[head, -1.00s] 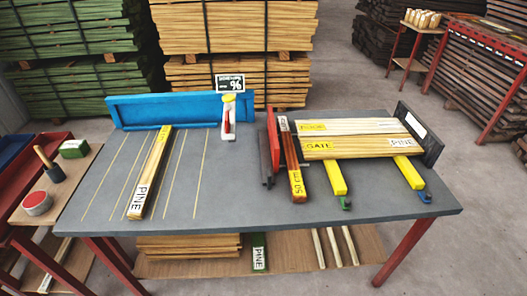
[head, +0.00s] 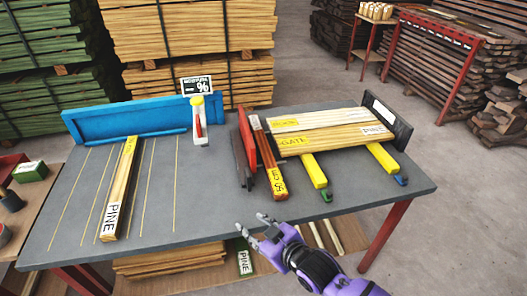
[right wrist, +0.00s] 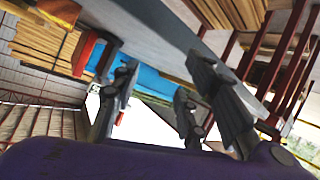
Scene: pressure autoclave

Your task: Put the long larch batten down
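A reddish-brown batten (head: 266,160) with yellow label patches lies on the grey workbench, right of the middle; its wording is too small to read, so I cannot tell if it is the larch one. A paler batten marked PINE (head: 120,185) lies among the yellow lines at the left. My right gripper (head: 252,229) is at the bench's front edge, below the reddish batten in the picture. Its fingers are spread with nothing between them, also in the right wrist view (right wrist: 165,105). My left gripper is not in view.
A blue fence (head: 130,123) runs along the bench's back left. Pale boards (head: 330,136) lie on yellow bars (head: 314,170) between a red plate (head: 247,137) and a dark end plate (head: 387,121). The bench's front middle (head: 200,215) is clear.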

